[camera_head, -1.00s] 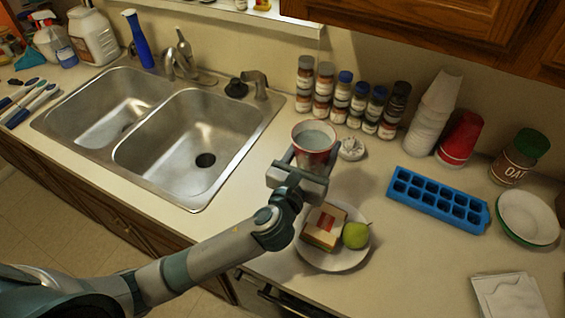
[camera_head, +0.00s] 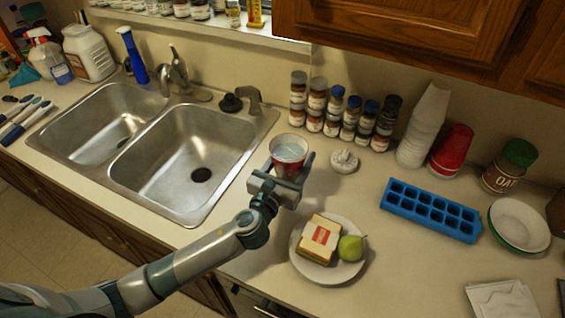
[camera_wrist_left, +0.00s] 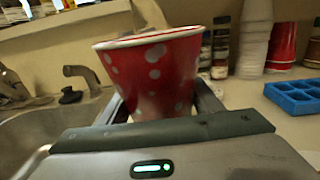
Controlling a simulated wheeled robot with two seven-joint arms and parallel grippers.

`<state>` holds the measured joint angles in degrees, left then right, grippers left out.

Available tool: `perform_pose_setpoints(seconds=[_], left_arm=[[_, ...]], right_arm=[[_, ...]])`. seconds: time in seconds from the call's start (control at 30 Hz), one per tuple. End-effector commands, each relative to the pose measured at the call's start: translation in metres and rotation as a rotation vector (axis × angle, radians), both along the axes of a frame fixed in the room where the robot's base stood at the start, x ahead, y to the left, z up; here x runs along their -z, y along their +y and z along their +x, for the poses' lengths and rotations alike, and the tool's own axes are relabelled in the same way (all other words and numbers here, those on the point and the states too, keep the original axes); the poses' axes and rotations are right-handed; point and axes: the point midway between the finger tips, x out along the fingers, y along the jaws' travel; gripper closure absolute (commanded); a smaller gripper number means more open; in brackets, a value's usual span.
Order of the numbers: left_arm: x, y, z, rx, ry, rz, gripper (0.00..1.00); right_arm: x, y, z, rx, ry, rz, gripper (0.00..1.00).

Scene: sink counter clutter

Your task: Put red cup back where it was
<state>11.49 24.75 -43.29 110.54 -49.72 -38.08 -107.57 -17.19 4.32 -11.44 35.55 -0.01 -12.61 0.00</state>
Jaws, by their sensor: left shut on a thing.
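A red cup with pale dots (camera_head: 288,152) stands upright between the fingers of my left gripper (camera_head: 282,176), just right of the sink. The gripper is shut on the cup. The cup also fills the middle of the left wrist view (camera_wrist_left: 152,78), with a finger on each side. Its inside looks pale in the head view; I cannot tell what it holds. Whether its base touches the counter is hidden by the gripper. My right gripper does not show.
A double sink (camera_head: 165,165) lies left of the cup. Several spice jars (camera_head: 331,112) stand behind it. A small white object (camera_head: 344,161) sits right of it. A plate (camera_head: 318,273) with a sandwich and pear is in front. White cups, red cups (camera_head: 452,150) and a blue ice tray (camera_head: 431,210) stand right.

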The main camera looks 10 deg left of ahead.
Motion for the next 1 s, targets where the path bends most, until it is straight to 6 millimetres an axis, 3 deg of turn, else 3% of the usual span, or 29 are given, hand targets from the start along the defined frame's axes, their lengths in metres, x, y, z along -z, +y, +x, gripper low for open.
perform_pose_setpoints(seconds=[0.1,0.3,0.73,1.0], left_arm=[[0.013,0.019,0.013,-0.003,0.001,0.004,0.61],[0.026,0.035,0.025,-0.002,0.000,0.002,0.61],[0.030,0.037,0.027,-0.001,0.001,-0.001,0.61],[0.060,0.037,0.027,-0.002,0.002,0.000,0.61]], right_arm=[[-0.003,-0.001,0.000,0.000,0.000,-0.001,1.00],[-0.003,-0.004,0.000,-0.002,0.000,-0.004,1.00],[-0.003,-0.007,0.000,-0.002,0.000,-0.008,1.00],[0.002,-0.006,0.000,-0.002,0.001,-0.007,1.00]])
